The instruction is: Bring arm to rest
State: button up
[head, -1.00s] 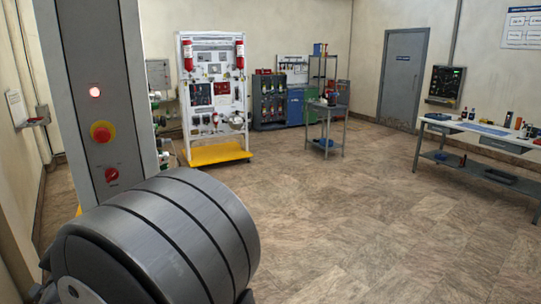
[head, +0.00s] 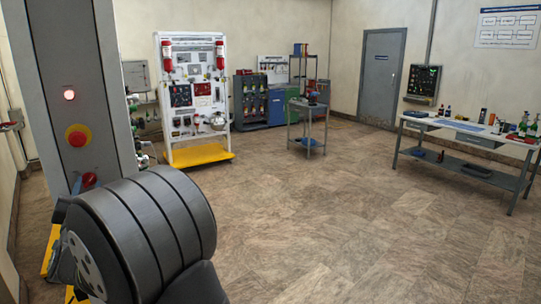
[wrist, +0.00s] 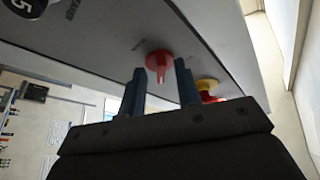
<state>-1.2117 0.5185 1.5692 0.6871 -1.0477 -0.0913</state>
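My gripper (wrist: 160,65) shows in the wrist view with its two blue-grey fingers apart and nothing held between them. Behind the gap is a red knob on my grey column. I cannot tell how far the knob is from the fingertips. A red and yellow button on the column shows just right of the right finger.
A white trainer board (head: 191,85) on a yellow base (head: 200,155) stands at the back left. A small cart (head: 307,105) stands right of it. A workbench (head: 465,134) with bottles is at the right. The middle floor (head: 320,210) is clear.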

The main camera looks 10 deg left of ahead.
jog(key=n+g+y, duration=0.2)
jog(key=n, duration=0.4)
jog(key=n+g+y, duration=0.2)
jog(key=n, duration=0.4)
jog(key=d+n+g+y, duration=0.1)
jog(key=n+g+y, duration=0.1)
jog(key=n, duration=0.4)
jog(key=shift+w+n+g, duration=0.3)
jog(key=shift+w+g, duration=0.1)
jog(key=shift+n, duration=0.4)
